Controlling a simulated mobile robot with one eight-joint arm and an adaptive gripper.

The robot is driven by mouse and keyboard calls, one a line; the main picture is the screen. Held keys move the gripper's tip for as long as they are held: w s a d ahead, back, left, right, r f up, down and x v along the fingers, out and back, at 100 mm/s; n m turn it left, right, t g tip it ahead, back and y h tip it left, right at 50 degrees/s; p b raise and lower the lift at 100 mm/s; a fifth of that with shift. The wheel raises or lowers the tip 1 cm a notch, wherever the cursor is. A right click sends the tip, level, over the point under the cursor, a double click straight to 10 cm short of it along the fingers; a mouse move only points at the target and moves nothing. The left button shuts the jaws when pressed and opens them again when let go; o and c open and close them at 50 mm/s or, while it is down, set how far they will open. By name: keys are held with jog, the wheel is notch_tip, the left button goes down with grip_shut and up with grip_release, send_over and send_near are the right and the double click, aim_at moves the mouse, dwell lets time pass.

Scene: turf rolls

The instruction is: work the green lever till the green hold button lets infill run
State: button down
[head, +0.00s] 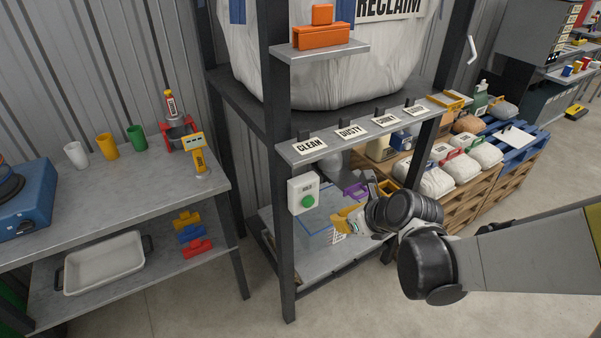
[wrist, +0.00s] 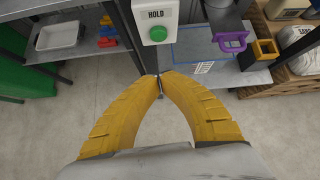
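A white box labelled HOLD (head: 303,193) is fixed to the front post of the dark frame. It bears a round green button (head: 308,202), which also shows in the wrist view (wrist: 158,34). My gripper (head: 338,222) has yellow fingers and is in front of the lower shelf, right of and a little below the box. In the wrist view its fingertips (wrist: 160,77) meet below the button, apart from it, with nothing seen between them. A purple handle (wrist: 230,42) is at the spout, right of the box. I cannot make out a green lever.
A large white bag (head: 330,60) labelled RECLAIM stands in the frame above a label rail (head: 365,128). A yellow holder (wrist: 265,49) is right of the purple handle. A grey bench (head: 120,185) stands left.

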aim_at(308, 202)
jog(key=shift+w+a+f+m, duration=0.15)
jog(key=shift+a+m, duration=0.15)
jog(key=shift+m, duration=0.3)
jog(key=shift+f, duration=0.1)
jog(key=shift+w+a+r+b+x, duration=0.3)
jog(key=shift+b+x, duration=0.65)
jog(key=shift+x, duration=1.15)
jog(key=shift+w+a+r+b+x, duration=0.1)
jog(key=shift+w+r+b+x, duration=0.2)
jog(key=shift+b+x, duration=1.25)
jog(key=shift+w+a+r+b+x, duration=0.2)
jog(key=shift+r+b+x, duration=0.15)
jog(key=shift+x, duration=2.35)
